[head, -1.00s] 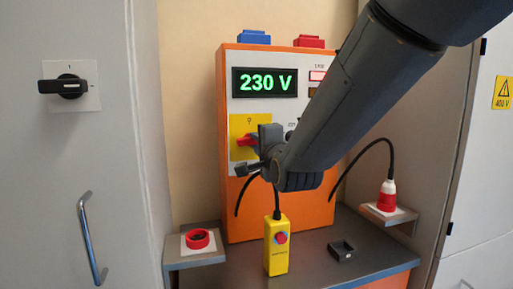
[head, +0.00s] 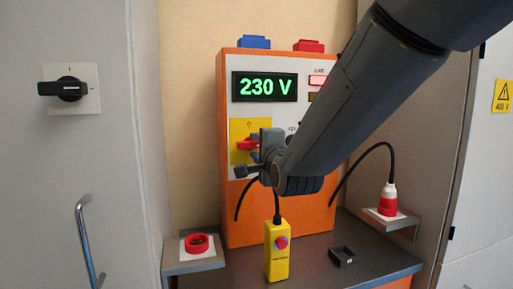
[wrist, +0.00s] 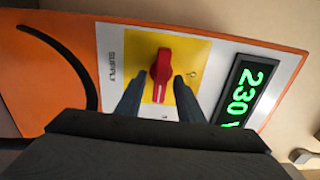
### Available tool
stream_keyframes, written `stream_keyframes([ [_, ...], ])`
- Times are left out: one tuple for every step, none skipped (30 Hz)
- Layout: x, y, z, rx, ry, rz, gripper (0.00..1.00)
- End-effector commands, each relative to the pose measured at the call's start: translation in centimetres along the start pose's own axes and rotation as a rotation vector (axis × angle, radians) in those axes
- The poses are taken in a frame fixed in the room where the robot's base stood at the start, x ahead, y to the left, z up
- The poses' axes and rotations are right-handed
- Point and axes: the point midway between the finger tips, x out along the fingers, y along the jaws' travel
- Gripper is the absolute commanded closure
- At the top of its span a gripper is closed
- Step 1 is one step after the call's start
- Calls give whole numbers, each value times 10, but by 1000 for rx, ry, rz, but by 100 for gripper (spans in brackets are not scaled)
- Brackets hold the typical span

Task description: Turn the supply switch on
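The supply switch is a red knob (wrist: 161,72) on a yellow plate (wrist: 187,50), beside the word SUPPLY in the wrist view. Its white line points down in that view, towards a small pale mark. In the head view the red knob (head: 246,144) lies about horizontal, partly hidden by my gripper. My gripper (wrist: 157,84) is open. Its two dark fingertips show on either side of the knob's lower part, with gaps; I cannot tell how deep they reach. It also shows in front of the panel in the head view (head: 252,158).
The orange cabinet's display (head: 265,86) reads 230 V. Below stand a yellow pendant (head: 277,260), a red ring socket (head: 197,243), a red-and-white plug (head: 388,200) and a small dark block (head: 342,256). A black rotary switch (head: 67,90) is at left.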

Motion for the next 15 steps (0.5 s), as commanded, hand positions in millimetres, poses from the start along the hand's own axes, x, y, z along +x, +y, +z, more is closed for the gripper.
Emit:
stream_keyframes([
  [0,0,0,0,0,0,66],
  [0,0,0,0,0,-1,66],
  [0,0,0,0,0,-1,66],
  [0,0,0,0,0,-1,66],
  [-1,-1,0,0,0,-1,66],
  [-3,-1,0,0,0,-2,66],
  [-6,-1,0,0,0,-2,66],
  [-8,-2,0,0,0,-3,66],
  [-12,-1,0,0,0,-2,66],
  [-17,-1,0,0,0,-2,66],
  [-21,-1,0,0,0,-3,66],
  [-27,-1,0,0,0,-2,66],
  [-32,-1,0,0,0,-3,66],
  [-37,-1,0,0,-1,-3,66],
  [-43,-1,0,0,-1,-2,66],
])
